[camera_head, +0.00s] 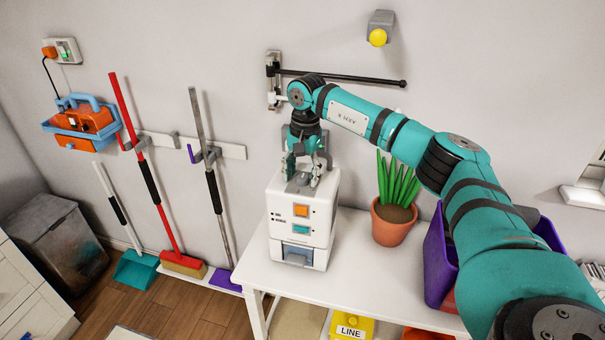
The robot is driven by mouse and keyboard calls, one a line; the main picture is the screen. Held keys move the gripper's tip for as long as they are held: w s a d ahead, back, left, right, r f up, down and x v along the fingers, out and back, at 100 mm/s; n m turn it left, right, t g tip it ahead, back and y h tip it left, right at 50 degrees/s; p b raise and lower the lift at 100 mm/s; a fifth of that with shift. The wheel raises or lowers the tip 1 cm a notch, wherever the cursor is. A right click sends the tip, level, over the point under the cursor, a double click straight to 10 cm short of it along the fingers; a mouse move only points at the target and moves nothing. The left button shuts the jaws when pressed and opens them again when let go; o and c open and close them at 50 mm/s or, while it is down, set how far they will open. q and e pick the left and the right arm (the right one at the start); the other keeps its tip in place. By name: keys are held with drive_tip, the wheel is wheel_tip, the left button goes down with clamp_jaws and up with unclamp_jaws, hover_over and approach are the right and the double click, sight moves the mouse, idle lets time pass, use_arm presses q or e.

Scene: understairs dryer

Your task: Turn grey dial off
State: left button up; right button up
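A white box-shaped machine (302,222) stands on the white table. Its front has an orange button (301,211), a teal button (300,230) and a grey part low down (297,254). A small grey piece (302,180), likely the grey dial, shows on the machine's top, mostly covered by my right gripper. My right gripper (305,176) points down over the top, its fingers on either side of that piece. Whether they touch or grip it is too small to tell. The dial's setting is hidden. My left gripper is not in view.
A potted plant (394,222) stands right of the machine, close under my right arm. A purple bin (440,262) is further right. A black wall rod (345,77) is behind the arm. Brooms hang at left. Bare tabletop (350,262) lies in front of the plant.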

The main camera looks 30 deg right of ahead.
sight(304, 178)
wheel_tip(304, 178, up, 12)
drive_tip(key=shift+s+d, duration=0.2)
drive_tip(key=shift+s, duration=0.15)
idle(0.4)
idle(0.3)
